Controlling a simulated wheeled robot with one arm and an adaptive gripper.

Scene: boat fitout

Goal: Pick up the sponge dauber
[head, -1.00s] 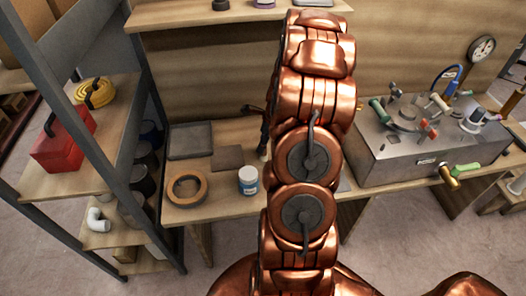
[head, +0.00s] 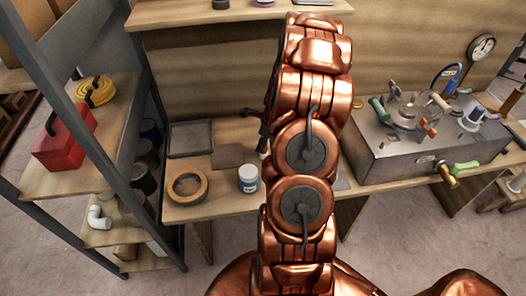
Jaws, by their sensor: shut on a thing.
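My copper arm rises through the middle of the head view and hides most of my gripper. A dark part of my gripper (head: 264,131) shows just left of the arm, above the workbench. A small pale piece shows below it, possibly part of the sponge dauber. The fingertips and the full shape of the held thing are hidden behind the arm. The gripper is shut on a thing. I cannot tell from this view whether that thing touches the bench.
On the workbench (head: 215,205) are a grey tray (head: 190,138), a dark square pad (head: 228,156), a tape roll (head: 187,187) and a white-and-blue jar (head: 248,179). A metal box (head: 400,158) with several tools stands right. A shelf rack (head: 135,195) stands left.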

